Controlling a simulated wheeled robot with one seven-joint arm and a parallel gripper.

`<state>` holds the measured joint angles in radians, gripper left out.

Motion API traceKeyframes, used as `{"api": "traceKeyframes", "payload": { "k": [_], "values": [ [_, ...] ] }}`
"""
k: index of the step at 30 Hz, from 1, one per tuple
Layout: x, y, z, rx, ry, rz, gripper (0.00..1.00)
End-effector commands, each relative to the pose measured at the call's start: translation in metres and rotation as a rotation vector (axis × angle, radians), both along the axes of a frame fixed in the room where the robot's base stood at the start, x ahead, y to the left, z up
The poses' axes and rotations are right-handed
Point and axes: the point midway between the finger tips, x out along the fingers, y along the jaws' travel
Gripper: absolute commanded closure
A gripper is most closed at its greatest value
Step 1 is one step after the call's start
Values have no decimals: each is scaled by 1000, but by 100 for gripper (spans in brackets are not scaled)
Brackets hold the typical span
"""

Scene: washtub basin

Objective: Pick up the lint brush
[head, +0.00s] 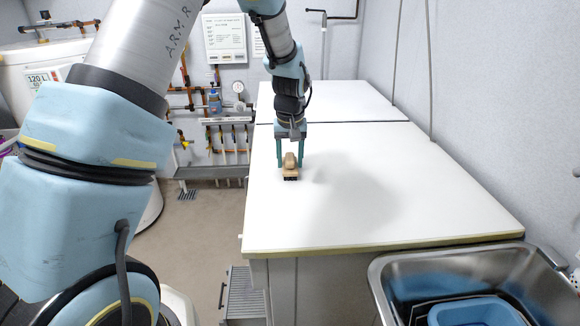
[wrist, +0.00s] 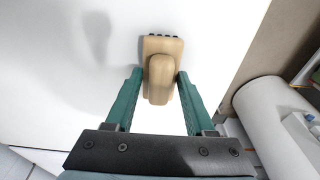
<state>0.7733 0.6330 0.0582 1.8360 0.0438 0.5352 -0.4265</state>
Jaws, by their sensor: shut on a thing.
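The lint brush (head: 290,168) is a small tan wooden block with a raised handle and dark bristles at one end. It is at the white tabletop near its left edge. It also shows in the wrist view (wrist: 160,75), between the fingers. My gripper (head: 290,160) points down with its two teal fingers on either side of the brush. In the wrist view my gripper (wrist: 160,82) has its fingertips against both sides of the brush handle. I cannot tell whether the brush touches the tabletop.
The white tabletop (head: 370,200) is otherwise clear. A steel sink (head: 400,270) with a blue tub (head: 475,312) is at the front right. A white cylindrical tank (wrist: 265,115) stands beyond the table edge in the wrist view. Pipes and a gauge (head: 238,88) are on the back wall.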

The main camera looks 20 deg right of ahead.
Motion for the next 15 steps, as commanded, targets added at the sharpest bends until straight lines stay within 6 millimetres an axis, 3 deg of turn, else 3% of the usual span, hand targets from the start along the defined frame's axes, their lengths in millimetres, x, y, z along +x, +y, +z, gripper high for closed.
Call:
{"api": "traceKeyframes", "payload": {
  "k": [9,15],
  "values": [
    [0,0,4,-2,-2,0,100],
    [1,-1,34,-5,-5,1,100]
  ]
}}
